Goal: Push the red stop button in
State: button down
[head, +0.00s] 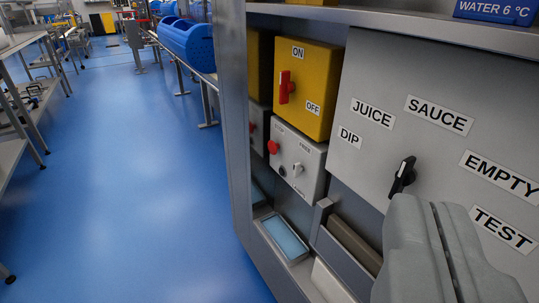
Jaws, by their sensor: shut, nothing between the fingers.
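The red stop button (273,146) is a round red mushroom knob on the upper left of a light grey control box (300,155), below the yellow switch box (312,85). My gripper (432,202) is at the lower right, its two grey fingers shut together with a thin seam between them and nothing held. It is in front of the grey selector panel, to the right of and lower than the button in the picture, and apart from it. Nothing hides the button's front.
Beside the button are a small switch (297,169) and a dark round knob (282,171). The yellow box has a red handle (286,87). A black selector (402,177) sticks out near my gripper. A cabinet frame post (233,130) stands left; open blue floor (140,180) lies beyond.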

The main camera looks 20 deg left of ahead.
jog(key=w+a+f+n+y, duration=0.1)
jog(key=w+a+f+n, duration=0.25)
jog(key=w, duration=0.35)
jog(key=w+a+f+n+y, duration=0.1)
jog(key=w+a+f+n, duration=0.25)
jog(key=w, duration=0.45)
jog(key=w+a+f+n, duration=0.3)
jog(key=w+a+f, duration=0.1)
jog(key=w, duration=0.3)
jog(key=w+a+f+n, duration=0.4)
jog(key=w+a+f, duration=0.1)
jog(key=f, duration=0.4)
jog(key=w+a+f+n+y, duration=0.1)
jog(key=w+a+f+n, duration=0.4)
jog(key=f, duration=0.5)
jog(key=shift+w+a, duration=0.55)
jog(key=shift+a, duration=0.3)
send_near(274, 147)
jog(key=w+a, duration=0.4)
jog(key=a, duration=0.1)
jog(key=w+d, duration=0.1)
jog(key=w+f, duration=0.1)
jog(key=w, duration=0.1)
jog(key=shift+d+g, duration=0.3)
jog(key=shift+d, duration=0.1)
